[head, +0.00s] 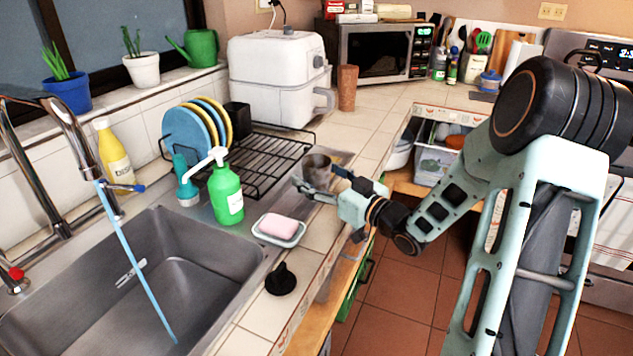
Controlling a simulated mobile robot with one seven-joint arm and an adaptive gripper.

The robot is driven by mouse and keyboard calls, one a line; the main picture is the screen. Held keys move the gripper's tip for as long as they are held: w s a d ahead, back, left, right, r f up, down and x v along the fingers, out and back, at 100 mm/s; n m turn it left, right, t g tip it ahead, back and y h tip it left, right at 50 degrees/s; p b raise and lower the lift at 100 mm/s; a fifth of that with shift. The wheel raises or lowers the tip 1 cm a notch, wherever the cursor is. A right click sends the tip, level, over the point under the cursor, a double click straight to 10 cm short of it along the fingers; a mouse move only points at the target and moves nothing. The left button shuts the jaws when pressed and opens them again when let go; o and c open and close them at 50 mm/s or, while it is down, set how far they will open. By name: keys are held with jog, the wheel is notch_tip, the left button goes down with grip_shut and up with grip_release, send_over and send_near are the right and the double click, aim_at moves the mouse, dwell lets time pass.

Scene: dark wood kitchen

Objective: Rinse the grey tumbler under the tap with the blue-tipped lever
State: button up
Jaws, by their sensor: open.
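The grey tumbler (317,166) stands upright at the right end of the drying rack, near the counter's front edge. My gripper (316,179) is open, with its fingers spread on either side of the tumbler's lower part. I cannot tell whether a finger touches it. The tumbler's base is partly hidden by the gripper. The tap (86,150) with the blue-tipped lever (138,188) is at the left, and a stream of water (137,262) runs from it into the sink (215,240).
Plates stand in the drying rack (262,165). A brown cup (347,88) stands behind. A red-tipped lever (15,274) is far left.

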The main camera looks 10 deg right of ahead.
jog(key=shift+c, duration=0.2)
jog(key=c, duration=1.3)
jog(key=shift+r, duration=0.1)
